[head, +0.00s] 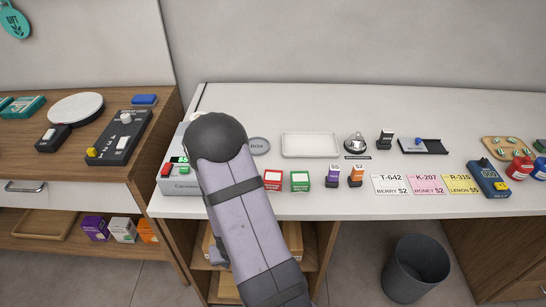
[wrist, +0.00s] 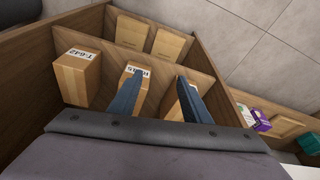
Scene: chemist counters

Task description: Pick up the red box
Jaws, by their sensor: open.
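The red box (head: 272,180) is a small red and white box on the front part of the white counter (head: 330,207), just right of my arm in the head view. A similar green and white box (head: 300,181) stands to its right. In the wrist view my gripper (wrist: 158,88) has its two fingers apart with nothing held between them. It points at a wooden shelf with cardboard boxes. In the head view my arm covers part of the counter's left end, and the fingers are hidden. The red box does not show in the wrist view.
A device with a green display (head: 180,172) is close left of my arm. Purple (head: 333,176) and orange (head: 356,176) small boxes, labelled cards (head: 390,184) and a blue device (head: 488,178) line the front edge. A bin (head: 415,268) stands below.

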